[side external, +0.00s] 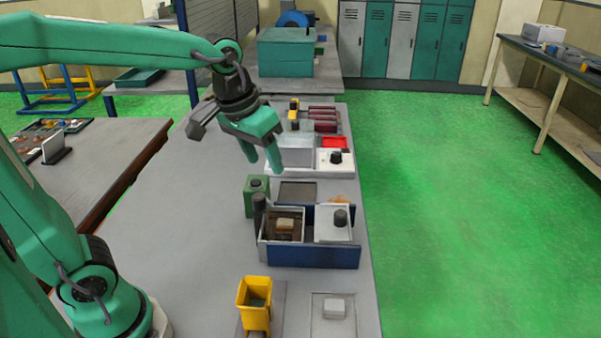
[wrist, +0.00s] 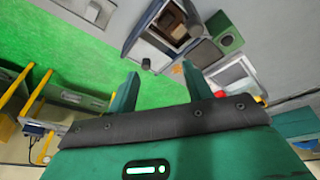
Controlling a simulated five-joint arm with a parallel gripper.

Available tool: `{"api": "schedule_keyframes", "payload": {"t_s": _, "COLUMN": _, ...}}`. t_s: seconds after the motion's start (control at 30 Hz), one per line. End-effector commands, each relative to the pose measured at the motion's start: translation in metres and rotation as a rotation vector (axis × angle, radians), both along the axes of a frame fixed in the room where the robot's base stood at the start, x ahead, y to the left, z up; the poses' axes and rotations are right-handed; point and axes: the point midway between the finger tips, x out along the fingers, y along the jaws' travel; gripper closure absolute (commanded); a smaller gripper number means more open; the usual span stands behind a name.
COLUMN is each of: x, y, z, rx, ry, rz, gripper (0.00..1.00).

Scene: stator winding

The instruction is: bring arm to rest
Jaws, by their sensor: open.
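My arm is green and reaches in from the left in the side external view. My gripper (side external: 261,160) hangs at its end with the fingers pointing down, above the grey workbench (side external: 190,230). Its two fingers are apart with nothing between them. In the wrist view my gripper (wrist: 160,85) also shows open and empty, with green floor and bench parts beyond it. The gripper is behind and above the green canister (side external: 256,196) and appears clear of everything on the bench.
A blue-fronted box (side external: 312,256) with two compartments and black knobs stands mid-bench. A yellow bin (side external: 254,302) and a pale tray (side external: 333,318) are at the near end. A white unit (side external: 335,160) with a red part is behind. The bench's left side is clear.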

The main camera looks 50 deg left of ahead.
Motion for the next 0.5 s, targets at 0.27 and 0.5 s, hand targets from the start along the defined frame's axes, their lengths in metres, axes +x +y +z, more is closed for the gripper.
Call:
{"api": "schedule_keyframes", "payload": {"t_s": 0.27, "x": -0.051, "y": 0.012, "z": 0.0, "rx": 0.024, "ry": -0.086, "rz": -0.049, "gripper": 0.5}}
{"api": "schedule_keyframes", "payload": {"t_s": 0.5, "x": -0.088, "y": 0.019, "z": -0.011, "rx": 0.05, "ry": -0.151, "rz": -0.089, "gripper": 0.5}}
